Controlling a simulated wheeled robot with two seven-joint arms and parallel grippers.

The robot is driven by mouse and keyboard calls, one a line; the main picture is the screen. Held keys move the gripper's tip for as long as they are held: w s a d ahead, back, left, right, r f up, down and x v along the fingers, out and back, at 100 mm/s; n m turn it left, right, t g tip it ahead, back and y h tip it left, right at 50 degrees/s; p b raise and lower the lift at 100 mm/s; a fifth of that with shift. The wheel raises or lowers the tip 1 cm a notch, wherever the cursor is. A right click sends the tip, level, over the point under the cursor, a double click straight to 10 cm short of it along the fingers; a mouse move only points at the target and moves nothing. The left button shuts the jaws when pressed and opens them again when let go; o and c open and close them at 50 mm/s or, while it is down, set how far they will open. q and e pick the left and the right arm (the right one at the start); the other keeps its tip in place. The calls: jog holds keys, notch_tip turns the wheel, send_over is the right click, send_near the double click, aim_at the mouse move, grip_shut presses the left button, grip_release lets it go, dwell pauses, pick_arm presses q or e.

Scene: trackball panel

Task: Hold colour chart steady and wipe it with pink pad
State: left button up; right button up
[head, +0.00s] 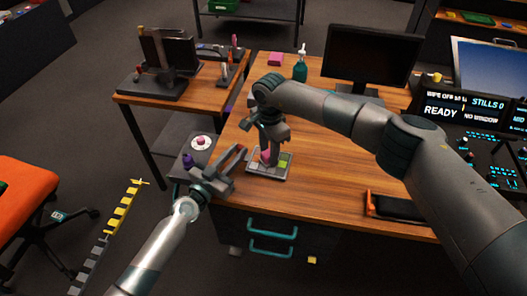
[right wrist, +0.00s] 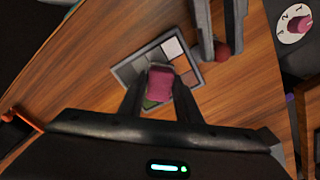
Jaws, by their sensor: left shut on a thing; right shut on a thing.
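The colour chart (head: 251,169) is a small grey-framed board with coloured patches, flat near the desk's front left edge. It also shows in the right wrist view (right wrist: 125,74). My right gripper (head: 270,150) points down over the chart, shut on the pink pad (right wrist: 160,84). The pad covers the chart's middle patches; whether it presses on them I cannot tell.
A low unit with a white dial (head: 201,142) and purple knob (head: 188,160) stands left of the desk. A monitor (head: 370,55), teal bottle (head: 300,68) and pink block (head: 275,59) are at the back. The wooden desktop (head: 320,165) beside the chart is clear.

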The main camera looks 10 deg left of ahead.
jog(key=shift+d, duration=0.55)
jog(key=shift+r, duration=4.1)
pick_arm(q)
jog(key=o, duration=1)
jog(key=shift+c, duration=0.2)
jog(key=shift+s+a, duration=0.1)
jog(key=v, duration=1.1)
jog(key=shift+s+a, duration=0.1)
jog(key=shift+s, duration=0.25)
